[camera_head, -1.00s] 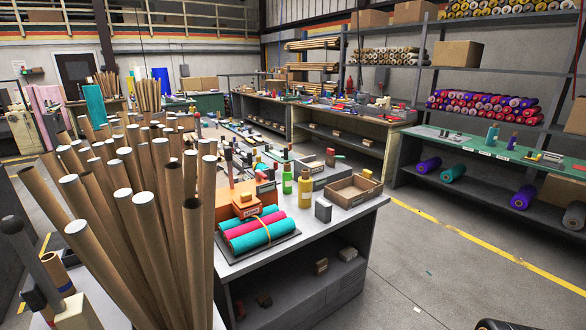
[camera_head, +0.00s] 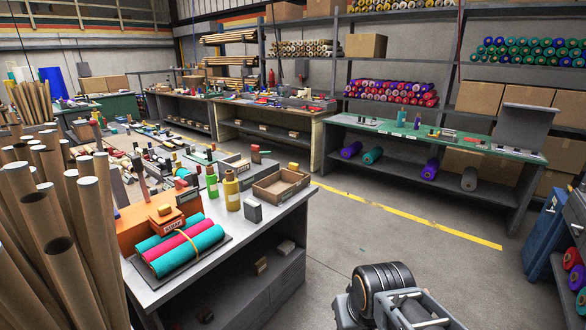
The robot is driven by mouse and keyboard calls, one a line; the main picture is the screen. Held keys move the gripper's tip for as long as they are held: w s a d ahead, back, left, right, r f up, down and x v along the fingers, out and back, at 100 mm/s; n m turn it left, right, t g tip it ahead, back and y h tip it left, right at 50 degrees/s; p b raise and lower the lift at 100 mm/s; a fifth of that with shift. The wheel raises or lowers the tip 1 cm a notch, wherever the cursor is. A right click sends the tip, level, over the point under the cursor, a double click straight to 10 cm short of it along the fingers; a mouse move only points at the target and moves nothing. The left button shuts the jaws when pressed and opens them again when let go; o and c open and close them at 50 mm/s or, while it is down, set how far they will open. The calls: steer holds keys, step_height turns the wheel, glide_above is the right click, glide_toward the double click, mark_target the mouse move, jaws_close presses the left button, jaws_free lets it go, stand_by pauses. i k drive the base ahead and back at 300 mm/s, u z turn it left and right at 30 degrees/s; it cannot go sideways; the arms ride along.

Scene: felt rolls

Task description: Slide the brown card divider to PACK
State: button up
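I cannot pick out a brown card divider for certain. The green-topped bench (camera_head: 350,124) at the right back carries small pale labels along its front edge, too small to read, so I cannot tell which, if any, says PACK. A dark grey upright panel (camera_head: 523,126) stands at that bench's right end. Part of my arm, with a black round joint, shows at the bottom right of centre. My gripper's fingers are not in view.
Cardboard tubes (camera_head: 60,230) crowd the left. Open grey floor (camera_head: 400,235) with a yellow line lies before the green bench.

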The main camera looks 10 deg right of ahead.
mark_target(287, 175)
steer(key=z, duration=0.55)
steer(key=i, duration=1.05)
steer(key=z, duration=0.45)
steer(key=i, duration=1.1)
steer(key=u, duration=0.9)
steer(key=i, duration=0.75)
steer(key=u, duration=1.15)
steer(key=i, duration=0.3)
steer(key=u, duration=0.25)
